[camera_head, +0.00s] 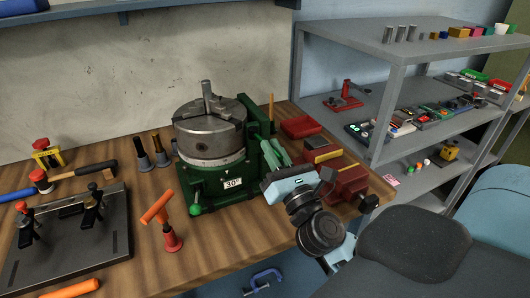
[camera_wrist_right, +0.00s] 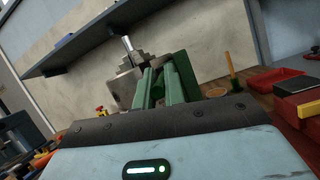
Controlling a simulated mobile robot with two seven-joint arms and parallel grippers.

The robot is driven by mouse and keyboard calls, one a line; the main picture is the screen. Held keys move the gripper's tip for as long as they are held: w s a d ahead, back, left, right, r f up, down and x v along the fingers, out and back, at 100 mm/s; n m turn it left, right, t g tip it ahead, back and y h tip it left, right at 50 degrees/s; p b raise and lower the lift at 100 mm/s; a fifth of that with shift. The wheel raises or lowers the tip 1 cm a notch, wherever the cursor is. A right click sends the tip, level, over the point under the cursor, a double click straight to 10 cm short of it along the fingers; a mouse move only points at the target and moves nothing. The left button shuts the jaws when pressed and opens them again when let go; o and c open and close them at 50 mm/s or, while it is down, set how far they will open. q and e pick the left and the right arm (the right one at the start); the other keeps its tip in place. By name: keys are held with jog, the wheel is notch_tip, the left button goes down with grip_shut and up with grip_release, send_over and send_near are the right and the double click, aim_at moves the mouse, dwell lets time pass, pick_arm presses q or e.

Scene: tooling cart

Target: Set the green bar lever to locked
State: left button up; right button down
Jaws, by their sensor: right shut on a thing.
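A rotary table with a green body (camera_head: 215,181) stands on the wooden bench, with a grey round chuck (camera_head: 208,128) on top and a label reading 30°. A small handle with a green knob (camera_head: 195,209) sticks out at its front left. My right gripper (camera_head: 271,150) is at the right side of the green body, its green fingers pointing at it. In the right wrist view the fingers (camera_wrist_right: 161,73) are close together, shut on the green bar lever, which they and the body mostly hide. I cannot read the lever's setting. My left gripper is not in view.
Red bins (camera_head: 301,126) and a red vise (camera_head: 350,184) stand close right of my right gripper. An orange-handled tool (camera_head: 159,208) stands in front of the rotary table. A black clamping plate (camera_head: 68,241) lies at left. Grey shelves (camera_head: 460,50) stand at right.

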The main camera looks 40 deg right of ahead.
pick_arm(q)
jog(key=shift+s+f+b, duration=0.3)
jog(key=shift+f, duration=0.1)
pick_arm(e)
jog(key=d+n+y, duration=0.1)
jog(key=y, duration=0.1)
jog(key=d+n+y, duration=0.1)
jog(key=y, duration=0.2)
jog(key=shift+n, duration=0.4)
jog(key=c, duration=1.5)
grip_release()
jog(key=shift+d, duration=0.1)
